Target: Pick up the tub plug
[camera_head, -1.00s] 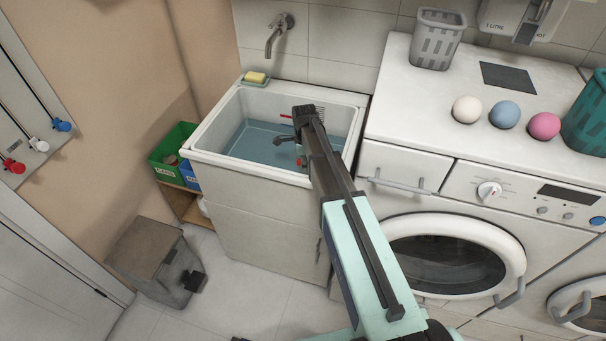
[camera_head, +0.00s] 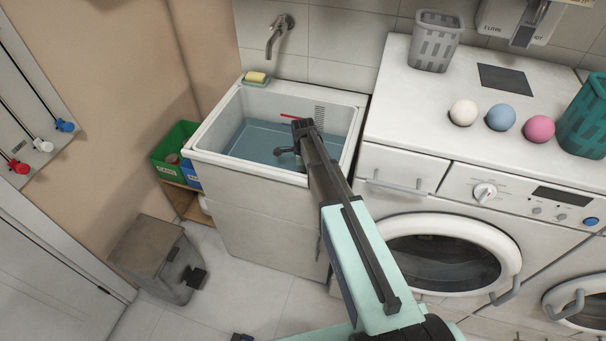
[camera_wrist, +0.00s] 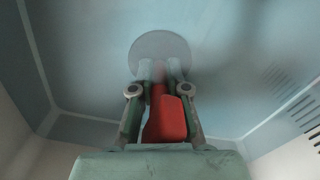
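The tub plug (camera_wrist: 165,118) shows in the wrist view as a red handle with a narrow red stem. It sits between the finger linkages of my gripper (camera_wrist: 164,72). A round grey disc (camera_wrist: 160,45) lies beyond the fingertips; whether it belongs to the plug is unclear. The fingers stand close together, one on each side of the red stem, but contact with it is not clear. In the head view my gripper (camera_head: 290,151) reaches down into the white tub (camera_head: 250,168), which holds bluish water (camera_head: 252,140).
A soap dish (camera_head: 256,79) sits on the back rim below the tap (camera_head: 277,38). A washing machine (camera_head: 415,105) stands close on the right. Green (camera_head: 178,140) and blue boxes are on the left.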

